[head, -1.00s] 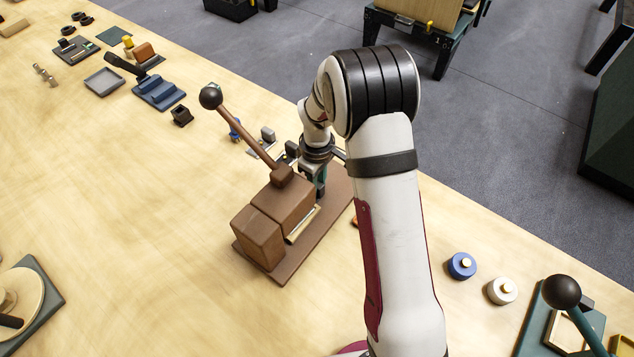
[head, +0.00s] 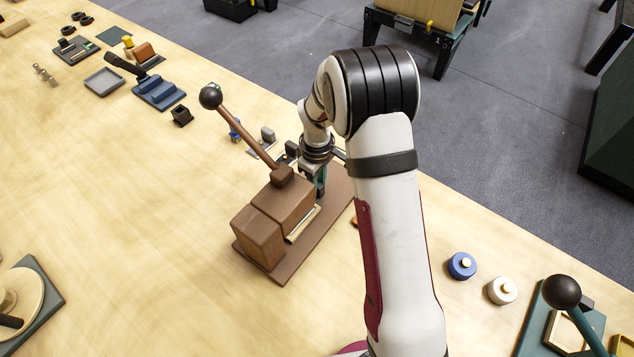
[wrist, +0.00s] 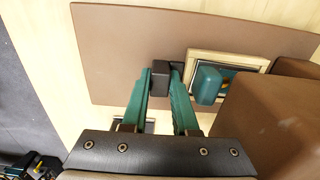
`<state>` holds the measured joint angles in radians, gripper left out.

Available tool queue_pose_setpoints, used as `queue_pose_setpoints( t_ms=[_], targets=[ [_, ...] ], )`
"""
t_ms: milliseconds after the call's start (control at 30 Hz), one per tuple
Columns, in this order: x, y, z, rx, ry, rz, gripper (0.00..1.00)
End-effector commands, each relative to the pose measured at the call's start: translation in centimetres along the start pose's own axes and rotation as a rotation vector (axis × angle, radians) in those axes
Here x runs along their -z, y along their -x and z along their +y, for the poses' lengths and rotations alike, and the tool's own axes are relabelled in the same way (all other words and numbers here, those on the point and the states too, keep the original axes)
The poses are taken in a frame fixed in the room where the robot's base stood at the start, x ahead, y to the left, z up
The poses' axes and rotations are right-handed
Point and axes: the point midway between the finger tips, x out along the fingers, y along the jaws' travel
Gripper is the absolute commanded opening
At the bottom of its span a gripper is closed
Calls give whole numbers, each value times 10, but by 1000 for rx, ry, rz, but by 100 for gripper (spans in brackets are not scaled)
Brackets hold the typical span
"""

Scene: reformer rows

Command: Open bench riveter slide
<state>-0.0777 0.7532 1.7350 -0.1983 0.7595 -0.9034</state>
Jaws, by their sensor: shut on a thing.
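The bench riveter (head: 285,203) is a brown block-like machine on a brown base plate (head: 336,190), with a lever ending in a black ball (head: 210,97). In the wrist view, my gripper (wrist: 161,80) has its teal fingers shut on a small dark block (wrist: 160,73) above the base plate. A cream-framed slide (wrist: 197,57) lies just right of the fingers, with a teal block (wrist: 207,85) over its opening. The brown body (wrist: 275,125) stands right of it. How the dark block joins the slide is hard to tell. In the head view, my arm partly hides the gripper.
Blue (head: 462,265) and white (head: 502,290) round pieces lie right of my arm. A green fixture with a black-ball lever (head: 562,292) stands at the lower right. Small parts and a grey tray (head: 104,82) lie at the upper left. The table's left middle is clear.

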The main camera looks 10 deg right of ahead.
Motion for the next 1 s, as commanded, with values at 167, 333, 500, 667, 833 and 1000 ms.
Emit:
queue_pose_setpoints(
  t_ms=[167,333,500,667,833,1000],
  targets=[
    [0,1,0,0,-1,0,0],
    [0,1,0,0,-1,1,0],
    [1,1,25,-2,-4,2,0],
    [1,0,60,-1,-4,3,0],
    [1,1,79,-3,0,3,0],
    [1,1,80,-2,1,3,0]
  ],
)
